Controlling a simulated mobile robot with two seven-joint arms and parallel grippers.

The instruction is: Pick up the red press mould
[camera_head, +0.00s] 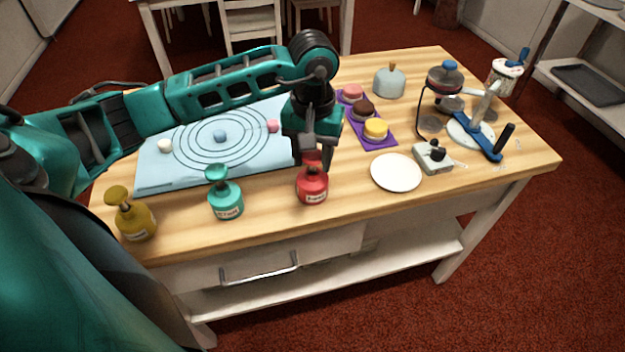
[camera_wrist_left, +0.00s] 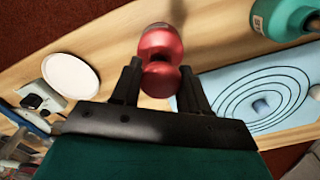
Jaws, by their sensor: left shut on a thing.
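The red press mould (camera_head: 312,190) stands at the front edge side of the wooden table, with a pale label on its body. My left gripper (camera_head: 312,160) comes down over it from above and is shut on its upper part. In the left wrist view the red press mould (camera_wrist_left: 160,62) sits between the two dark fingers of my left gripper (camera_wrist_left: 160,82). I cannot tell whether its base touches the table. My right gripper is not in view.
A teal press mould (camera_head: 225,198) and a mustard one (camera_head: 134,218) stand to the left. A white plate (camera_head: 396,172) lies to the right. Behind are a blue ringed mat (camera_head: 170,180), a purple tray (camera_head: 360,136) with small cakes, and a blue-based stand (camera_head: 481,141).

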